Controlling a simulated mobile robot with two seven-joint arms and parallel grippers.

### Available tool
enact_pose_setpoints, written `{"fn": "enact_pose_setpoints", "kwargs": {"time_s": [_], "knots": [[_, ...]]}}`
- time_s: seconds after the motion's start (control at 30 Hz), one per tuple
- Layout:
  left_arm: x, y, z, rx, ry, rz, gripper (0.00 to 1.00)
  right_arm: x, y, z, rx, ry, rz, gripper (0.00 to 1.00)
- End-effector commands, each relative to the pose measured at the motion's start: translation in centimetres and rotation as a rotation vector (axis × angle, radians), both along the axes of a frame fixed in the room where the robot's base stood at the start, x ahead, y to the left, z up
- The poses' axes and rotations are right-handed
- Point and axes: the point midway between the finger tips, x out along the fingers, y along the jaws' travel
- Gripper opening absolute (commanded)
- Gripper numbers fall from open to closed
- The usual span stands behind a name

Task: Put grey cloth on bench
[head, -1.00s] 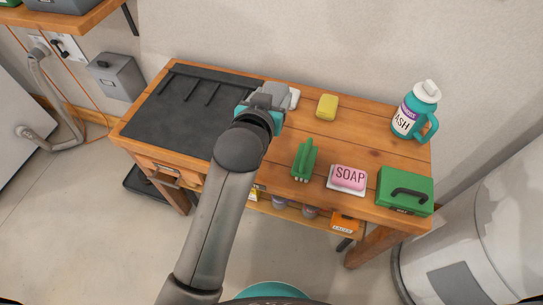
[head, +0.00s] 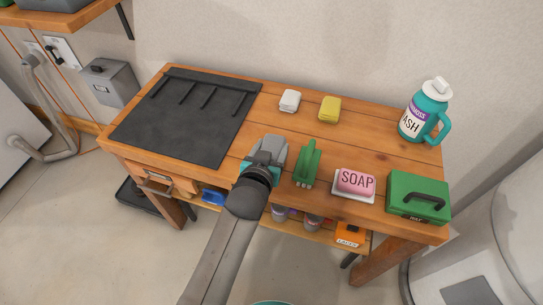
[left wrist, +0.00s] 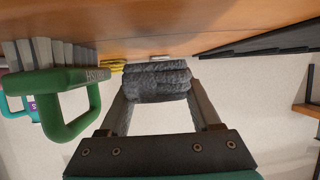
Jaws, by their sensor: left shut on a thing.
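The grey cloth (left wrist: 157,82) is a dark, rough, rolled bundle held between the two fingers of my left gripper (left wrist: 160,98) in the left wrist view. In the head view my left gripper (head: 268,152) is over the front middle of the wooden bench (head: 345,142), between the black ribbed mat and the green brush. The gripper hides most or all of the cloth there. The cloth is close to the bench top; I cannot tell whether it touches it. My right gripper is not in view.
The green brush (head: 308,163) stands close right of the gripper. The black mat (head: 180,125) covers the bench's left. White block (head: 289,100), yellow sponge (head: 329,109), pink soap (head: 356,181), green box (head: 418,197) and teal jug (head: 427,110) are around. The bench's middle is partly clear.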

Motion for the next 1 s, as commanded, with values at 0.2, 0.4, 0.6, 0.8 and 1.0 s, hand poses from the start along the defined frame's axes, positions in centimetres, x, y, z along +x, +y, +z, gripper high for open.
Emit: {"fn": "enact_pose_setpoints", "kwargs": {"time_s": [0.2, 0.4, 0.6, 0.8, 1.0], "knots": [[0.0, 0.0, -2.1, -0.001, -0.001, 0.000, 0.11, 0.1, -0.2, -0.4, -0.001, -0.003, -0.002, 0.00], [0.0, 0.0, -2.1, -0.001, -0.001, 0.000, 0.11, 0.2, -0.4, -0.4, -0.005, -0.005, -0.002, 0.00], [0.0, 0.0, -2.5, 0.000, 0.001, 0.000, 0.68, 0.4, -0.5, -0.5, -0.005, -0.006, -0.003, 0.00], [0.0, 0.0, -2.4, 0.000, 0.000, 0.000, 0.90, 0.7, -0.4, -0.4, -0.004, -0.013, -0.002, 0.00], [0.0, 0.0, -2.4, 0.000, 0.000, 0.000, 0.94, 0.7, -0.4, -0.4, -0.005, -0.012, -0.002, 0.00]]}}
